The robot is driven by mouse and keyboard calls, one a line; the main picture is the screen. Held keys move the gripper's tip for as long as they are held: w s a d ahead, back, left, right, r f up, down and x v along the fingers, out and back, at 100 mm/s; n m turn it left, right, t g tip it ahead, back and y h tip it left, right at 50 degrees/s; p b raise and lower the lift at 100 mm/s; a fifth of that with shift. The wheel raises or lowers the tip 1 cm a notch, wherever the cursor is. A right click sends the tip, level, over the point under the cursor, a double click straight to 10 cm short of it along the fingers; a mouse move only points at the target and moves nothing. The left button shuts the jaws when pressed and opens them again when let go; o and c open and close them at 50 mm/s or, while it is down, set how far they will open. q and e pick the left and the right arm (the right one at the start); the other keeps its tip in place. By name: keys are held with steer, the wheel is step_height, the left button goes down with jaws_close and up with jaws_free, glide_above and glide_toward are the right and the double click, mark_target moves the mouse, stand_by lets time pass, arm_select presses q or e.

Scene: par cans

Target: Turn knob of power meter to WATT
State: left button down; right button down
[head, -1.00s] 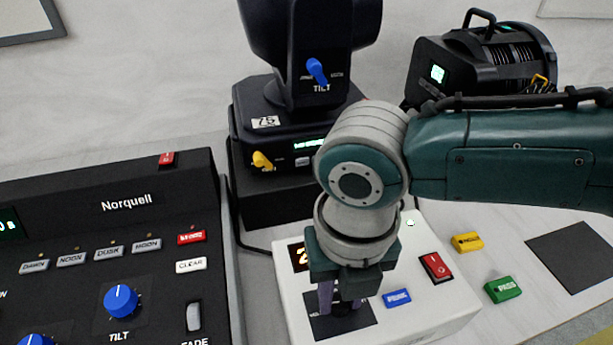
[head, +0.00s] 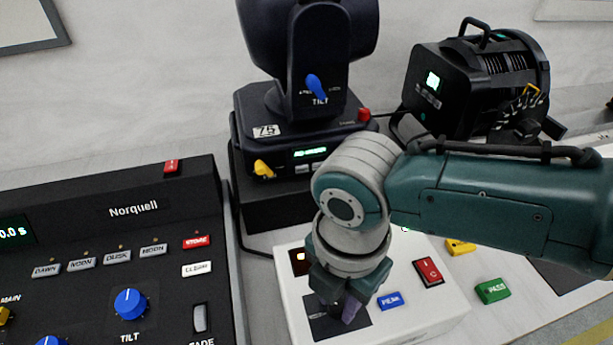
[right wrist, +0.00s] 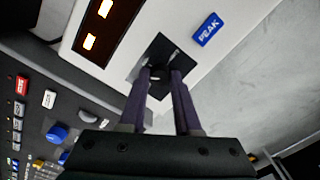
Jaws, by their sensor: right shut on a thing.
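The power meter is a white box (head: 425,310) in front of my right arm. It has a dark display window, a blue PEAK button (head: 390,301), a red rocker switch (head: 428,271) and a black dial plate (head: 318,328). My right gripper (head: 338,309) points down over that plate. In the right wrist view, its purple fingers (right wrist: 160,76) are shut on a small black knob (right wrist: 157,73) at the middle of the plate. The knob's pointer and the WATT mark cannot be read. My left gripper is not in view.
A Norquell console (head: 100,225) stands at the left. A moving-head light (head: 305,60) and a black par can (head: 470,85) stand behind. A green PASS block (head: 492,291) and a yellow block (head: 459,247) lie right of the meter.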

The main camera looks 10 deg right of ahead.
steer(key=m+p, duration=0.1)
steer(key=m, duration=0.5)
steer(key=shift+p, duration=0.3)
steer(key=m+p, duration=0.1)
steer(key=m, duration=0.4)
steer(key=shift+m, duration=0.4)
steer(key=m+p, duration=0.1)
steer(key=m, duration=1.1)
steer(key=shift+p, duration=0.35)
steer(key=shift+m, duration=0.4)
steer(key=c, duration=0.6)
jaws_free()
steer(key=shift+r, duration=0.1)
